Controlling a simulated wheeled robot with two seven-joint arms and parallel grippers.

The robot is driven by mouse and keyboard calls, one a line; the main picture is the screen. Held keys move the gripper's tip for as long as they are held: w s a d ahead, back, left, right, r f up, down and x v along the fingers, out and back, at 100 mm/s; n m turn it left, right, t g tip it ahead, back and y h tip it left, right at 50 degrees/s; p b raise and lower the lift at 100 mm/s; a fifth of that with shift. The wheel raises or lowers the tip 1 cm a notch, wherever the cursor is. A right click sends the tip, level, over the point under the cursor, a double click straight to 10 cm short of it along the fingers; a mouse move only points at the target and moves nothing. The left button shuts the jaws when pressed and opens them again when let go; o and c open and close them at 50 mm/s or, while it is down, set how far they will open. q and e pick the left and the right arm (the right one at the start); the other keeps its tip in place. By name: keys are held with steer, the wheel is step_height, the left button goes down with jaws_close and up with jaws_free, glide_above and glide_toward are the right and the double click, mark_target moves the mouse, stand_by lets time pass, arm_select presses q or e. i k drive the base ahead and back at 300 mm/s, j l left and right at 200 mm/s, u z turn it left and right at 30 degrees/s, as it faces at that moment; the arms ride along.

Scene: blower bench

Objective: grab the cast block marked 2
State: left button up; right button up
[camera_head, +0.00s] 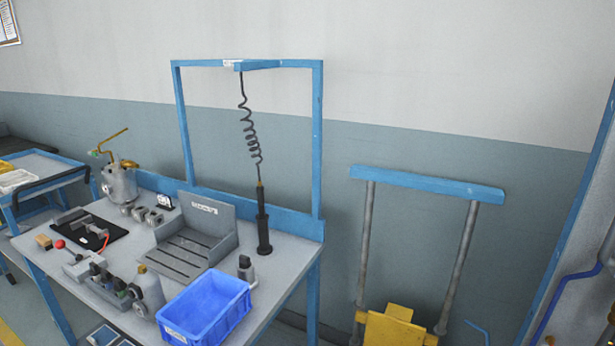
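Neither of my grippers shows in the head view.
A grey slotted fixture (187,250) stands mid-bench, with a blue bin (205,307) at the front right. A black tool (263,225) hangs on a coiled cord from the blue frame (319,140). A metal pot (120,184) stands at the back left.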

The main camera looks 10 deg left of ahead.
mark_target(138, 211)
steer(key=i+j+z, duration=0.1)
steer(key=j+z, duration=0.25)
steer(key=j, duration=0.55)
steer(key=j+z, duration=0.35)
steer(key=j, duration=0.6)
steer(key=k+j+z, duration=0.1)
steer(key=j+z, duration=0.3)
steer(key=j, duration=0.5)
